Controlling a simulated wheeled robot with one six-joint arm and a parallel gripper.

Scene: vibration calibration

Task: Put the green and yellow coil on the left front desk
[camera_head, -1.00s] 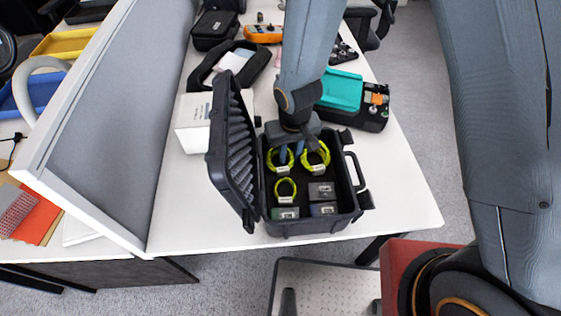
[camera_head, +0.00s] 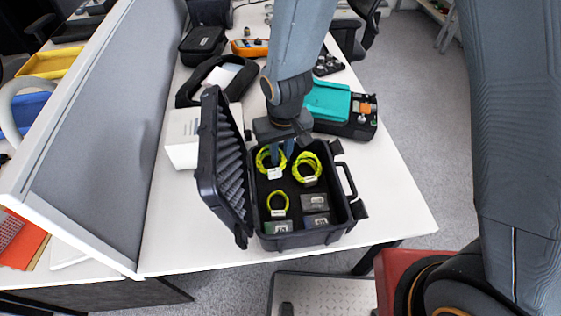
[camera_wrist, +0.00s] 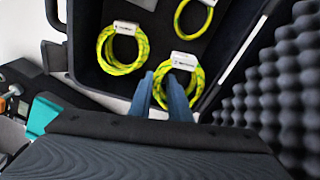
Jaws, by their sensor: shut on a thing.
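An open black case (camera_head: 290,238) holds three green and yellow coils. My gripper (camera_head: 280,155) is shut on the back left coil (camera_head: 264,164), which still sits in the case foam. In the wrist view, my blue fingers (camera_wrist: 163,88) reach into this coil (camera_wrist: 190,98), partly covering it. The back right coil (camera_head: 307,168) and the smaller front coil (camera_head: 277,204) lie apart from the gripper. Behind the grey partition at the left, part of another desk (camera_head: 85,270) shows.
The case's foam-lined lid (camera_head: 224,160) stands open at the left. Small boxes (camera_head: 315,203) sit in the case. A white box (camera_head: 184,138), a black and teal device (camera_head: 340,105) and a grey partition (camera_head: 110,130) surround it. The table's front right is clear.

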